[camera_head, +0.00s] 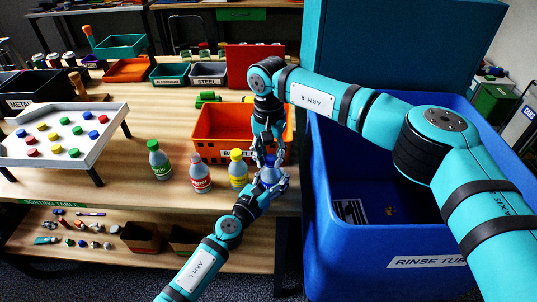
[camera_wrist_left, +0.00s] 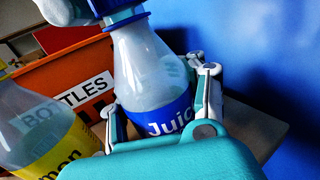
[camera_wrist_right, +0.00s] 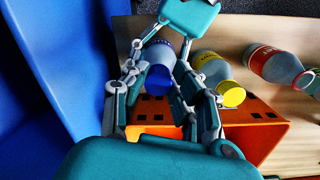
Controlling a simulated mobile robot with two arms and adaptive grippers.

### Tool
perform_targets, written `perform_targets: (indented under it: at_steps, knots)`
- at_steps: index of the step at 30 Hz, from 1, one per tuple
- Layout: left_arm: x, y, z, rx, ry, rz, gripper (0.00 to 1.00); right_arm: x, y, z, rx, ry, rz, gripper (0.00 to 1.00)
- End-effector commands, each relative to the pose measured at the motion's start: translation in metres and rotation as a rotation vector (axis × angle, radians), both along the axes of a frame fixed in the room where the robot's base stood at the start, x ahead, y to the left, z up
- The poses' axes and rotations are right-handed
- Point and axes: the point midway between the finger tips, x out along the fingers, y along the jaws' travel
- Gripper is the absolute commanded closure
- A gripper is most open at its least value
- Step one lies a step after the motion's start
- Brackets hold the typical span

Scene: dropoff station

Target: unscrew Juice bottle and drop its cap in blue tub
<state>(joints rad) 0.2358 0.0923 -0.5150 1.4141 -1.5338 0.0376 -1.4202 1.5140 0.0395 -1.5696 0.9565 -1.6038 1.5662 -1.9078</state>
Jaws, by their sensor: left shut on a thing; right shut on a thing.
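The Juice bottle (camera_head: 270,175) stands upright at the table's front right corner, mostly hidden by my grippers in the head view. Its clear body and blue label (camera_wrist_left: 165,118) show in the left wrist view. My left gripper (camera_head: 272,184) is shut around the bottle's body at the label. My right gripper (camera_head: 268,159) comes from above and is shut on the blue cap (camera_wrist_right: 159,79). The cap sits at the top of the bottle's neck; whether it is loose I cannot tell. The blue rinse tub (camera_head: 345,255) stands right of the table.
A yellow-capped bottle (camera_head: 238,170), a red-labelled bottle (camera_head: 200,174) and a green-capped bottle (camera_head: 159,162) stand left of the Juice bottle. The orange bottles bin (camera_head: 215,125) is just behind. A white tray (camera_head: 110,140) with coloured caps is at left. My right arm spans over the tub.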

Motion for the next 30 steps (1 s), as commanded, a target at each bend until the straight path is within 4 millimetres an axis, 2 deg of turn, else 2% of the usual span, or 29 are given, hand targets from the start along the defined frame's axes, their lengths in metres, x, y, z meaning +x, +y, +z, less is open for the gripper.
perform_targets:
  at_steps: [3,7,30]
  knots:
    - [-0.0014,-0.002,-0.0007,0.002,0.0,-0.005,1.0,0.0025,-0.0024,0.0012,0.005,-0.009,0.214,1.0]
    - [-0.0013,-0.0014,-0.0009,0.002,0.001,-0.004,1.0,0.0038,-0.0045,0.0012,0.005,-0.01,0.337,1.0]
    - [-0.0006,0.0007,-0.0014,0.0,0.002,0.001,1.0,0.0035,-0.0044,0.0033,0.005,-0.009,0.346,1.0]
